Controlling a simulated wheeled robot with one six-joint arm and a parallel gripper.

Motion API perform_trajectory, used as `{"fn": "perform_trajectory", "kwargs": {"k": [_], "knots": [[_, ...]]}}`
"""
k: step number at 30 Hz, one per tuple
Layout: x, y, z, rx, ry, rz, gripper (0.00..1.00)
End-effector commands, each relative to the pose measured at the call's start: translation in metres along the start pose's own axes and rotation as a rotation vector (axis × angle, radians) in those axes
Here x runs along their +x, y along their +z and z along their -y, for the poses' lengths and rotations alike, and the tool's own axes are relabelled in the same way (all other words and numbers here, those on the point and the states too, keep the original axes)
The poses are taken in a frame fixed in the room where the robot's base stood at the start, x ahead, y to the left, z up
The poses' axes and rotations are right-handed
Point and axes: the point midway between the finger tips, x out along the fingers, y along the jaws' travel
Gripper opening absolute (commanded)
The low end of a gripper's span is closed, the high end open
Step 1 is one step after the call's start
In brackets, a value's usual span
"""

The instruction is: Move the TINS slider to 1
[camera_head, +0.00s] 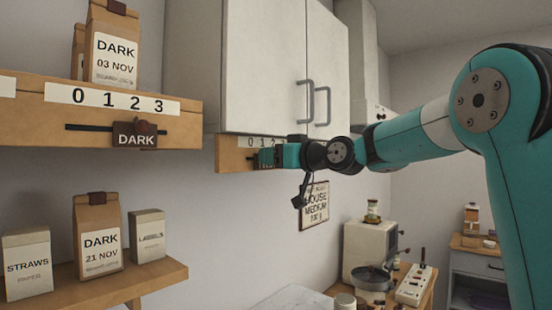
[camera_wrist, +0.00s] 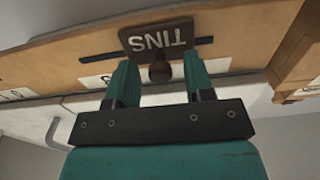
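The TINS slider is a dark brown plate (camera_wrist: 158,36) with a round knob (camera_wrist: 159,72), seen upside down in the wrist view. It sits in a dark slot on a wooden shelf front (camera_wrist: 60,60). My gripper (camera_wrist: 158,60) is open, one finger on each side of the knob, with gaps showing. In the head view my gripper (camera_head: 268,157) is at the small wooden front (camera_head: 232,155) under the wall cabinet, and it covers most of the slider. A 0, 1, 2 scale (camera_head: 262,142) shows above it. I cannot tell which number the slider stands at.
A nearer shelf (camera_head: 60,118) at left carries the DARK slider (camera_head: 135,135) and coffee bags. The wall cabinet (camera_head: 262,65) hangs right above my gripper. A lower shelf (camera_head: 110,288) holds boxes and a bag. A coffee machine (camera_head: 370,247) stands below right.

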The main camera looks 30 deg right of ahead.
Motion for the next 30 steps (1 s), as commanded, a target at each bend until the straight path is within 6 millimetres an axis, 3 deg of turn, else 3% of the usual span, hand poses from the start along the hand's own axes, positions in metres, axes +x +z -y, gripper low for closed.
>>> {"fn": "perform_trajectory", "kwargs": {"k": [7, 11, 14, 24, 30], "knots": [[-0.001, 0.000, 0.000, 0.000, 0.000, 0.000, 0.48], [-0.012, 0.002, -0.001, -0.001, 0.003, -0.002, 0.48], [-0.030, 0.004, -0.001, -0.003, 0.005, -0.002, 0.48], [-0.117, 0.005, -0.002, -0.003, 0.009, -0.001, 0.48], [-0.155, 0.003, -0.002, -0.002, 0.007, -0.001, 0.48]]}}
